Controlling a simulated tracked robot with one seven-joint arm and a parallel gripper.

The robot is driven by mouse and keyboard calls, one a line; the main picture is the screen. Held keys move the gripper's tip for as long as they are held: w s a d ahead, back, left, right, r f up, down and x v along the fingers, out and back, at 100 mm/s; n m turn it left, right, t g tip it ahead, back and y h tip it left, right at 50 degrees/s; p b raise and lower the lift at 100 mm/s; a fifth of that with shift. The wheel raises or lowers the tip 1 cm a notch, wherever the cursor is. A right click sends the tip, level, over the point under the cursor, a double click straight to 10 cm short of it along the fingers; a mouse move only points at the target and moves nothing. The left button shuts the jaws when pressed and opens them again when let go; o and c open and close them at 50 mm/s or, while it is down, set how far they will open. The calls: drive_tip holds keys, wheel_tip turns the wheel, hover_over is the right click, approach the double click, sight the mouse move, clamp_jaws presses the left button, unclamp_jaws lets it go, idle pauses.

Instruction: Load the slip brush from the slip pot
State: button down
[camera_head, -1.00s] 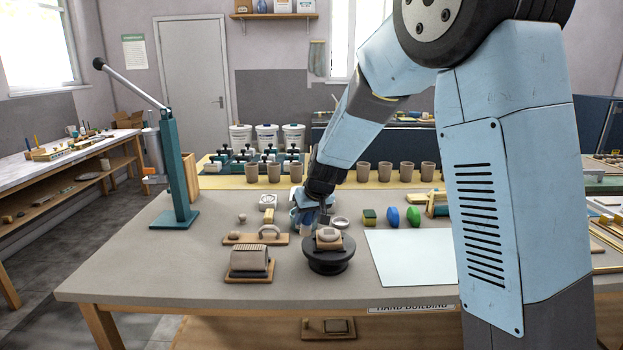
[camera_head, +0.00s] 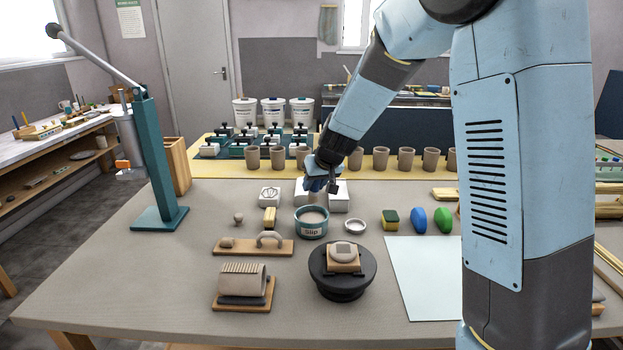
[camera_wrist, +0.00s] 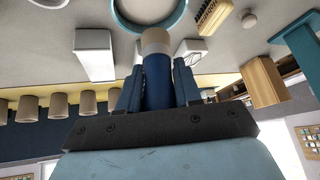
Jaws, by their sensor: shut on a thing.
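The teal slip pot (camera_head: 311,230), labelled "Slip", stands on the table with pale slip inside. Its rim also shows at the top of the wrist view (camera_wrist: 121,23). My gripper (camera_head: 316,186) is above and behind the pot in the head view. In the wrist view my gripper (camera_wrist: 157,90) is shut on the slip brush (camera_wrist: 157,78), with a finger on each side of its dark blue handle. The brush's pale end overlaps the pot rim there; I cannot tell whether it touches. The brush is hard to make out in the head view.
A black turntable (camera_head: 342,282) with a clay piece stands in front of the pot. A small pale ring dish (camera_head: 355,226) sits right of it, a wooden block brush (camera_head: 269,219) left. White blocks stand behind. A pale sheet (camera_head: 425,275) lies to the right.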

drive_tip(key=shift+w+d, duration=0.15)
drive_tip(key=shift+a, duration=0.2)
drive_tip(key=shift+s+f, duration=0.15)
drive_tip(key=shift+s, duration=0.05)
drive_tip(key=shift+f, duration=3.85)
drive_tip(key=shift+r, duration=0.15)
drive_tip(key=shift+s+d+r, duration=0.1)
drive_tip(key=shift+d+r, duration=0.05)
drive_tip(key=shift+r, duration=0.65)
drive_tip(key=shift+s+d+r, duration=0.1)
drive_tip(key=shift+s+r, duration=0.05)
drive_tip(key=shift+r, duration=0.7)
drive_tip(key=shift+s+d+r, duration=0.1)
drive_tip(key=shift+d+r, duration=0.05)
drive_tip(key=shift+r, duration=0.65)
